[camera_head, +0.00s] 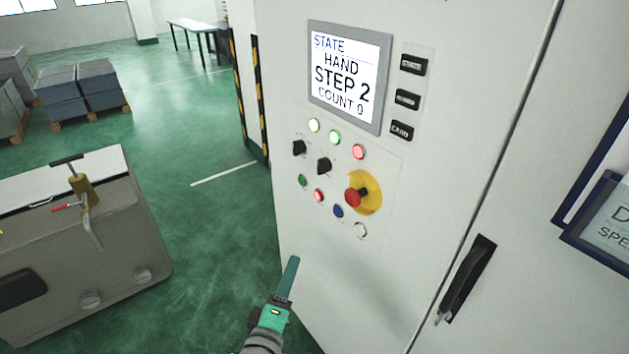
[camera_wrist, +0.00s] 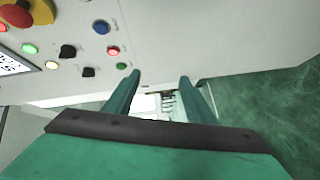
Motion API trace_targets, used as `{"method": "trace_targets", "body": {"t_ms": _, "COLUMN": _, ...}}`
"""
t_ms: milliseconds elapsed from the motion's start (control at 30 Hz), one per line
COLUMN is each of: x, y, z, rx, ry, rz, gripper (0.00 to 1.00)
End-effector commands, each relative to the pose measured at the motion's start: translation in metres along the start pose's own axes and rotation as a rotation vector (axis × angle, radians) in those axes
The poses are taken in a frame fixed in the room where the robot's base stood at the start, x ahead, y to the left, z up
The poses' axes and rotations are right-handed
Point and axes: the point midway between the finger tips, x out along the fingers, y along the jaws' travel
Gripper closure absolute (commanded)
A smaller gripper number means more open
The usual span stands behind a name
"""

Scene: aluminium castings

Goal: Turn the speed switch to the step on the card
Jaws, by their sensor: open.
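Two black rotary switches, one on the upper left (camera_head: 299,147) and one on the lower right (camera_head: 323,166), sit on the white cabinet's control panel. Their labels are too small to read, so I cannot tell which is the speed switch. They also show in the wrist view, one (camera_wrist: 68,51) beside the other (camera_wrist: 89,72). The display (camera_head: 345,75) reads STATE, HAND, STEP 2, COUNT 0. A blue-framed card (camera_head: 607,226) at the right edge is cut off; its step is not visible. My gripper (camera_head: 291,262) is open and empty below the panel, apart from the switches; its fingers (camera_wrist: 158,76) show in the wrist view.
A red emergency button on a yellow plate (camera_head: 361,194) and several small lamps and buttons surround the switches. A black door handle (camera_head: 467,277) is at lower right.

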Motion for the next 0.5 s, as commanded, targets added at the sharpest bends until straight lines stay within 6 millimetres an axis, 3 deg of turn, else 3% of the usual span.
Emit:
{"method": "trace_targets", "body": {"t_ms": 33, "x": 0.007, "y": 0.02, "z": -0.009, "rx": -0.027, "ry": -0.017, "rz": 0.026, "gripper": 0.5}}
{"method": "trace_targets", "body": {"t_ms": 200, "x": 0.019, "y": 0.079, "z": -0.028, "rx": -0.12, "ry": -0.105, "rz": 0.084, "gripper": 0.5}}
{"method": "trace_targets", "body": {"t_ms": 500, "x": 0.015, "y": 0.171, "z": -0.047, "rx": -0.208, "ry": -0.263, "rz": 0.14, "gripper": 0.5}}
